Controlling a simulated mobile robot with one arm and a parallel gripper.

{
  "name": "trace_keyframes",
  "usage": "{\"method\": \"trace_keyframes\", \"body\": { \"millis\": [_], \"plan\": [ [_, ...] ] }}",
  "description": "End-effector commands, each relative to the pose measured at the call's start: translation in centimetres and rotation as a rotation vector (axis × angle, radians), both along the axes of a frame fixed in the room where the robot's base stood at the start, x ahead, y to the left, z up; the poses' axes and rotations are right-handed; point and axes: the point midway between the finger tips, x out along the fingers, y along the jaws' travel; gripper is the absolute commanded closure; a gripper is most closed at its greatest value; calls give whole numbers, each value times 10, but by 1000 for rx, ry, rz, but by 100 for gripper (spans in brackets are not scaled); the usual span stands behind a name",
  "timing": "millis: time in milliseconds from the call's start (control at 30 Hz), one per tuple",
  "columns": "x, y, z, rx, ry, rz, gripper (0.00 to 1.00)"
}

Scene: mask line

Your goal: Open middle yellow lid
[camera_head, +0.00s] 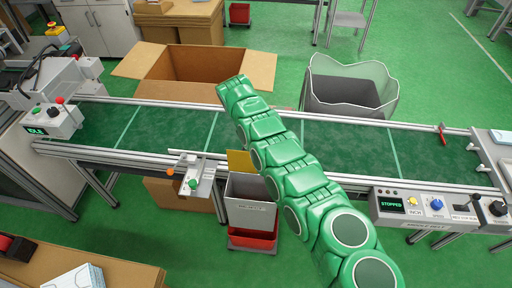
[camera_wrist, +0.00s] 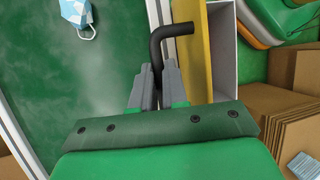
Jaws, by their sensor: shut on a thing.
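The yellow lid (camera_head: 240,162) belongs to a grey bin (camera_head: 250,207) in front of the conveyor, and seems raised at the bin's back. In the wrist view the lid (camera_wrist: 194,65) stands as a narrow yellow panel beside the pale bin wall (camera_wrist: 223,55). A bent black handle (camera_wrist: 170,31) sticks out from the lid. My gripper (camera_wrist: 156,75) is shut on the handle's lower part, which the fingers partly hide. In the head view my green arm hides the gripper and part of the lid.
The green conveyor (camera_head: 165,126) runs behind the bin; its panel reads STOPPED (camera_head: 391,205). A blue-and-white mask (camera_wrist: 77,14) lies on a green surface left of my gripper. A red tray (camera_head: 252,241) stands under the bin. An open carton (camera_head: 195,68) and grey container (camera_head: 345,90) stand behind the conveyor.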

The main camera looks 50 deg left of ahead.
Motion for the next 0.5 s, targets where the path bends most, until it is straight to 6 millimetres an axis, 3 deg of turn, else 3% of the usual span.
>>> {"method": "trace_keyframes", "body": {
  "millis": [500],
  "plan": [
    [10,12,-5,7,-5,0,100]
  ]
}}
